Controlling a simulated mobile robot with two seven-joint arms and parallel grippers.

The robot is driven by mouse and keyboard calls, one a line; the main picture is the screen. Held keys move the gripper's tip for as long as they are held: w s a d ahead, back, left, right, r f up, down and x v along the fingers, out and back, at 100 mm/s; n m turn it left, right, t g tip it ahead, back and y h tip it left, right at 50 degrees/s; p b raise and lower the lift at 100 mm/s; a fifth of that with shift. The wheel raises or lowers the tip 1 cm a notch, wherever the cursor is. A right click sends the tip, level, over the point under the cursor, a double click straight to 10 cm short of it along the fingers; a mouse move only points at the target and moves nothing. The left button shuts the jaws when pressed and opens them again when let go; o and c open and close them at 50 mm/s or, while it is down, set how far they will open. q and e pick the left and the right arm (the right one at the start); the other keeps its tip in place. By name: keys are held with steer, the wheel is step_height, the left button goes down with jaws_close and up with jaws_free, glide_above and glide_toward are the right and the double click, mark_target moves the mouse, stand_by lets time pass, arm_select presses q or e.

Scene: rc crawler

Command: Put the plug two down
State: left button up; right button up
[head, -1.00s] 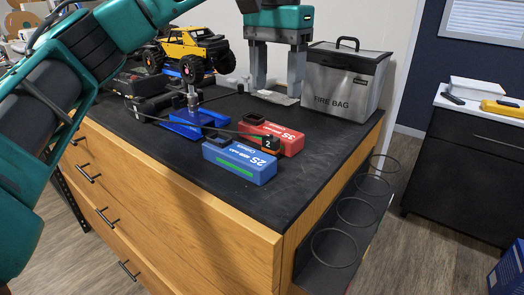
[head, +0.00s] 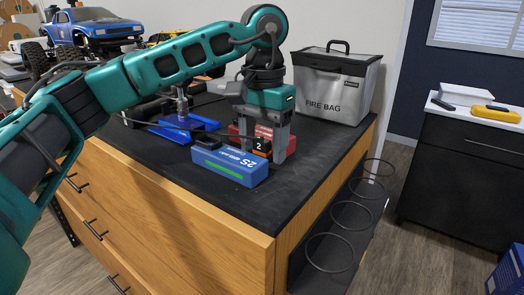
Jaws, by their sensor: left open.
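Plug two (head: 259,145), a small dark block marked "2" with an orange part, sits at the blue 2S battery pack (head: 230,166), beside the red pack (head: 238,130). A dark cable runs left from it. My left gripper (head: 263,152) points down with its fingers apart on either side of the plug, over the packs. I cannot tell whether the fingers touch it. The gripper and arm hide part of the red pack. My right gripper is not in view.
A grey fire bag (head: 338,84) stands behind at the right. A blue stand (head: 184,128) lies left of the packs, and a blue truck (head: 92,30) is at the back left. Wire rings (head: 330,252) line the bench's right side. The black top's front right is clear.

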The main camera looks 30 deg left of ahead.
arm_select(q)
steer(key=shift+c, duration=0.4)
steer(key=c, duration=1)
step_height(320, 180, up, 10)
steer(key=shift+r+p, duration=0.1)
steer(key=shift+p, duration=1)
steer(key=shift+c, duration=0.2)
step_height(320, 180, up, 10)
steer(key=p, duration=0.4)
glide_above(263, 139)
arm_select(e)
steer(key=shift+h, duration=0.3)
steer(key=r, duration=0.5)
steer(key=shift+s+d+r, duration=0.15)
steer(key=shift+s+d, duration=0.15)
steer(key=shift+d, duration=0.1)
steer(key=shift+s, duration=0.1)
